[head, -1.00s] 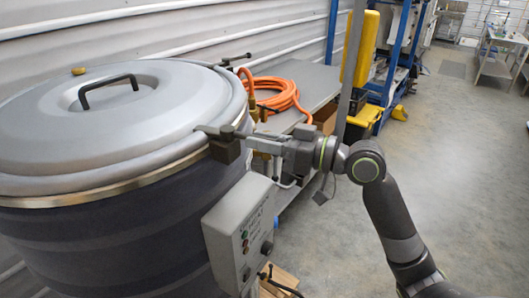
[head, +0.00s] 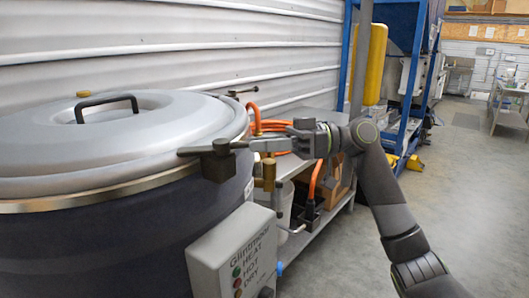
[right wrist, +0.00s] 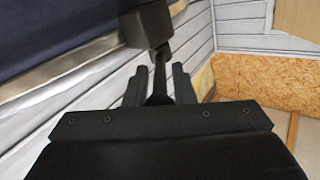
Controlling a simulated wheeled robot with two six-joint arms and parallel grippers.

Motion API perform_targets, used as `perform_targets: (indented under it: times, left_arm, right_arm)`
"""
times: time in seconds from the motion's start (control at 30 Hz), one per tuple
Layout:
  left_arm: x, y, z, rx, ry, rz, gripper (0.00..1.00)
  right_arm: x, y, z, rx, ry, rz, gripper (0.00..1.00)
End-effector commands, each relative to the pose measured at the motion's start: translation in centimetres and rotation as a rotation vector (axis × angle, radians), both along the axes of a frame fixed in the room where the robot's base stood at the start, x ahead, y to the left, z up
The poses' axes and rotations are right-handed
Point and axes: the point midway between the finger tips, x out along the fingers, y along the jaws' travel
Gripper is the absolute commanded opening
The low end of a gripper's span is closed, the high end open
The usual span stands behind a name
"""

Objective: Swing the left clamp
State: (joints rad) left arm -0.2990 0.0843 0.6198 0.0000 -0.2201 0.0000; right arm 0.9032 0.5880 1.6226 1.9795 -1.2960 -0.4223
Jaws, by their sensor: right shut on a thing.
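A clamp (head: 219,162) with a dark block and a grey metal bar sits on the near right rim of the large round hopper (head: 105,245). Its bar reaches left to the edge of the grey lid (head: 60,150). My right gripper (head: 262,146) is at the clamp's right side, shut on its handle. In the right wrist view the dark handle (right wrist: 160,72) runs from the clamp block (right wrist: 146,25) down between the fingers (right wrist: 157,85). A second clamp (head: 242,92) shows small at the hopper's back rim. My left gripper is out of view.
Orange hose (head: 280,128) and a grey bench (head: 330,200) stand behind the gripper. A corrugated wall (head: 170,50) runs behind the hopper. Open floor (head: 480,220) lies right.

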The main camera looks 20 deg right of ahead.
Motion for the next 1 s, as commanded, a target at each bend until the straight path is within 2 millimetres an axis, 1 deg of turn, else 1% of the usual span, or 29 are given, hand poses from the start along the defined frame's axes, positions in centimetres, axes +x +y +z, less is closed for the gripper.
perform_targets:
  times: [0.47,0.5,0.57,0.6,0.87,1.0]
  left_arm:
    - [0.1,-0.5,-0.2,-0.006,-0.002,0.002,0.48]
    - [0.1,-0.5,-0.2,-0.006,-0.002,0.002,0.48]
    - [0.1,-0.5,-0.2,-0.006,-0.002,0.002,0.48]
    - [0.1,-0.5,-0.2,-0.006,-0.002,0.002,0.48]
    - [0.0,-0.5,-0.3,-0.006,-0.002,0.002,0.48]
    - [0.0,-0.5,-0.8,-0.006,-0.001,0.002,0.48]
  right_arm:
    - [0.1,0.0,-0.1,-0.001,0.002,0.015,0.0]
    - [0.1,0.0,-0.1,-0.001,0.002,0.015,0.24]
    - [0.1,0.0,-0.1,-0.001,0.002,0.015,0.32]
    - [0.1,0.0,-0.1,-0.001,0.002,0.015,0.34]
    - [0.0,-0.1,-0.1,-0.001,0.001,0.015,0.34]
    - [0.0,-1.1,-0.3,-0.004,0.001,0.012,0.34]
